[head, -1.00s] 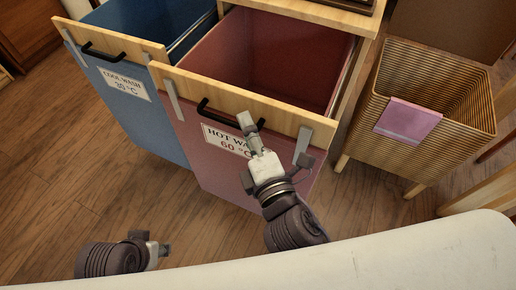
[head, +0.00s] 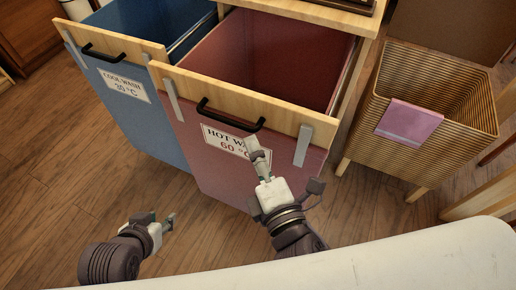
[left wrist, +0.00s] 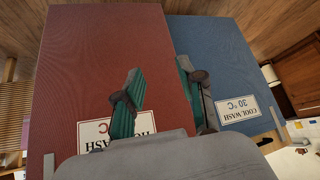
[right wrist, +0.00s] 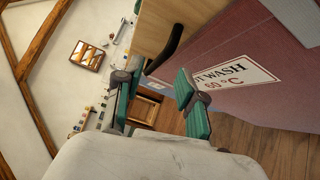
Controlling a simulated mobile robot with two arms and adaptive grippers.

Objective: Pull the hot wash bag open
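The red hot wash bag (head: 262,66) hangs tilted out from the cabinet, its top open. Its wooden front board has a black handle (head: 230,116), also in the right wrist view (right wrist: 168,46). My right gripper (head: 258,153) is in front of the HOT WASH label, just below the handle. Its fingers are apart in the right wrist view (right wrist: 158,98), with the handle beyond them and nothing held. My left gripper (head: 165,222) is low, left of the red bag. In the left wrist view (left wrist: 165,95) its fingers are apart and empty, facing the two bags.
The blue cool wash bag (head: 135,108) is also tilted out, left of the red one. A wicker basket (head: 430,168) with a pink cloth (head: 408,121) stands at the right. Wooden floor (head: 75,195) is clear at the left.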

